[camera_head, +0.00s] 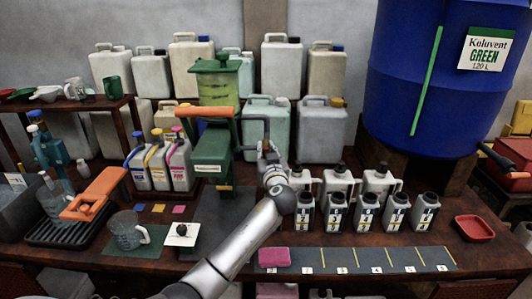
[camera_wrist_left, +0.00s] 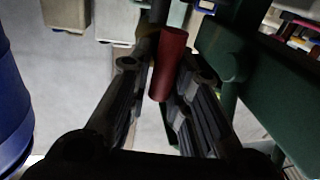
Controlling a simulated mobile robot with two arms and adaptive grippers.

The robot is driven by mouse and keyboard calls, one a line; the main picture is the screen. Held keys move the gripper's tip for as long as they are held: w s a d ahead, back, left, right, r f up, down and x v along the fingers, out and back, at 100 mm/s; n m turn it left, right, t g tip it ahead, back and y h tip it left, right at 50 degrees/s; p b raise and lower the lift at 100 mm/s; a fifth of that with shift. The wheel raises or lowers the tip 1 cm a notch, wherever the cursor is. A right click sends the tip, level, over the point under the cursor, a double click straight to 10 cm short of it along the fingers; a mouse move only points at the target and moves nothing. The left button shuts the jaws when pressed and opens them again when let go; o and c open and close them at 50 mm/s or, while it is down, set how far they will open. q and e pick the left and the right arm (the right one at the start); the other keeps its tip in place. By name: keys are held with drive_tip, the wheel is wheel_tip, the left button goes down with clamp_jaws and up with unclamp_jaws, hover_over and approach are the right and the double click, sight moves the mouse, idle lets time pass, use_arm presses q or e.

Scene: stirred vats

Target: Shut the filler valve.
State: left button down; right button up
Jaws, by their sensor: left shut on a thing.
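The green filler (camera_head: 211,150) stands at the middle of the bench, with a clear hopper of green liquid (camera_head: 218,88) on top and an orange lever (camera_head: 205,111). A dark bent rod (camera_head: 254,118) reaches out from its right side. My left gripper (camera_head: 267,152) is at the lower end of this rod, beside the filler. In the left wrist view a red cylindrical grip (camera_wrist_left: 170,65) lies between the fingers of my left gripper (camera_wrist_left: 160,95), which is shut on it. The gripper covers this grip in the head view. My right gripper is out of view.
Several numbered dark bottles (camera_head: 337,212) stand right of my left arm, with white jugs behind. A pink sponge (camera_head: 274,257) lies on the front strip. A red tray (camera_head: 474,228) and a blue barrel (camera_head: 425,80) are at right. A clear jug (camera_head: 127,231) stands left.

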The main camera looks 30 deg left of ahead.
use_arm(q)
drive_tip(key=shift+a, duration=0.1)
drive_tip(key=shift+f+m+b, duration=0.15)
drive_tip(key=shift+m+b, duration=0.45)
drive_tip(key=shift+b, duration=0.1)
drive_tip(key=shift+d+f+m+t+b, duration=0.1)
drive_tip(key=shift+d+m+t+b, duration=0.15)
drive_tip(key=shift+m+b, duration=0.85)
drive_tip(key=shift+w+m+t+y+b, duration=0.1)
drive_tip(key=shift+m+t+y+b, duration=0.25)
drive_tip(key=shift+m, duration=0.75)
drive_tip(key=m+b, duration=0.1)
drive_tip(key=m, duration=0.2)
drive_tip(key=shift+d, duration=0.1)
drive_tip(key=m+t, duration=0.1)
drive_tip(key=m, duration=0.3)
drive_tip(key=m+t+h, duration=0.1)
drive_tip(key=m, duration=0.2)
drive_tip(key=m+t+h, duration=0.1)
drive_tip(key=m, duration=0.3)
drive_tip(key=shift+w+d+f+m+p, duration=0.2)
drive_tip(key=shift+f+m+p, duration=0.1)
